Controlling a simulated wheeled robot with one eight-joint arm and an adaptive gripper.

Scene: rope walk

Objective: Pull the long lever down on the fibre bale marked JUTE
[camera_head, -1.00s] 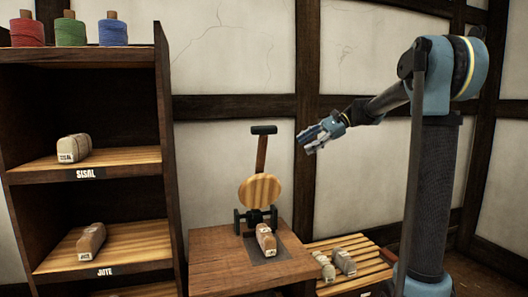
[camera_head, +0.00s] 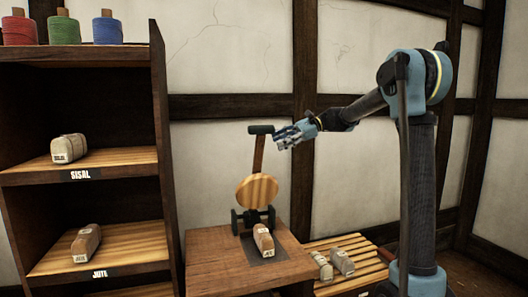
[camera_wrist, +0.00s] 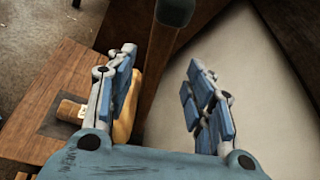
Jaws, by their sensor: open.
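The long lever is a wooden shaft (camera_head: 259,155) with a dark green crossbar handle (camera_head: 261,129) on top, standing nearly upright above a round wooden disc (camera_head: 257,190). A tan bale (camera_head: 263,238) lies below it on a dark plate; its label is too small to read. My gripper (camera_head: 283,138) is open and empty, just right of the handle. In the wrist view the handle (camera_wrist: 176,10) is beyond the fingertips at the top, and the shaft (camera_wrist: 158,65) shows between the two fingers. I cannot tell whether they touch.
The press stands on a wooden table (camera_head: 215,262). A shelf (camera_head: 168,150) at the left holds spools and bales over SISAL and JUTE labels. A slatted pallet (camera_head: 350,256) with pale bales is at the right. Wall space behind is clear.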

